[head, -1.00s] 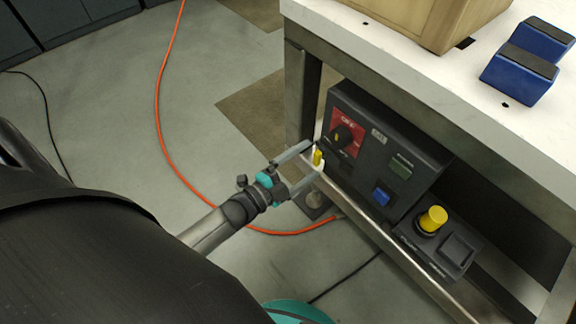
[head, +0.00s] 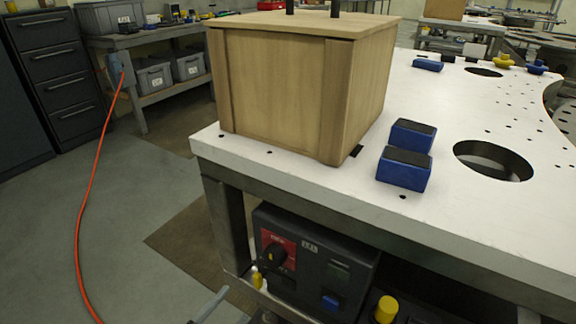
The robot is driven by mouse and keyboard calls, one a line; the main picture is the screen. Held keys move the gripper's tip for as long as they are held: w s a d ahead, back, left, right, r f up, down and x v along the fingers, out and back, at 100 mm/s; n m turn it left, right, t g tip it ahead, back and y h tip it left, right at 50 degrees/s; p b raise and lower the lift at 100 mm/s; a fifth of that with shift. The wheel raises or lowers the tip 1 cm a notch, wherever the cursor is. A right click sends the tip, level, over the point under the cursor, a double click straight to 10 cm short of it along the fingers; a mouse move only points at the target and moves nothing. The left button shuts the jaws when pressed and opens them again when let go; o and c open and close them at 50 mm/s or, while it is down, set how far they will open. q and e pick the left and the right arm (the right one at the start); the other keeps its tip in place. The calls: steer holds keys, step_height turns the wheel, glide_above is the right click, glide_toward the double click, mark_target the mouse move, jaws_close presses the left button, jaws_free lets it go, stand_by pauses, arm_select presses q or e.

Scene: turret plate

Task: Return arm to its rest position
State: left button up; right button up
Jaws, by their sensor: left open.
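My left gripper (head: 244,303) shows only in part at the bottom edge of the head view. One light grey finger stands out; the rest of the gripper and its arm are below the frame. It is open, low in front of the dark control box (head: 312,262) under the table. The box carries a red plate with a black rotary switch (head: 274,254) and a blue button (head: 331,301). A small yellow-topped white piece (head: 257,278) stands at the box's left front, near the gripper; I cannot tell whether they touch. My right gripper is not in view.
The white tabletop (head: 480,213) overhangs the box. On it stand a wooden crate (head: 275,90) and blue blocks (head: 404,169). An orange cable (head: 83,220) lies on the open floor to the left.

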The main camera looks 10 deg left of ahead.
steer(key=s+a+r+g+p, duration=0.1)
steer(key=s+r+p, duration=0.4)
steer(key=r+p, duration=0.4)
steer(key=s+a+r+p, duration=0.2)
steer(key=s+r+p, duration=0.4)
steer(key=p, duration=0.4)
arm_select(q)
steer(key=s+f+n+g+y+b, duration=0.1)
steer(key=s+f+n+g, duration=0.3)
steer(key=s, duration=0.6)
steer(key=s+f+n+g+y+b, duration=0.1)
steer(key=s+f+n+g+y, duration=0.2)
steer(key=s, duration=0.8)
steer(key=s+d+f+n+g+y+b, duration=0.1)
steer(key=s+f+n+g+y+b, duration=0.1)
steer(key=s+f+n+g, duration=0.5)
steer(key=s+f+g, duration=0.1)
steer(key=s, duration=0.3)
steer(key=shift+f+g, duration=0.15)
steer(key=shift+g, duration=0.25)
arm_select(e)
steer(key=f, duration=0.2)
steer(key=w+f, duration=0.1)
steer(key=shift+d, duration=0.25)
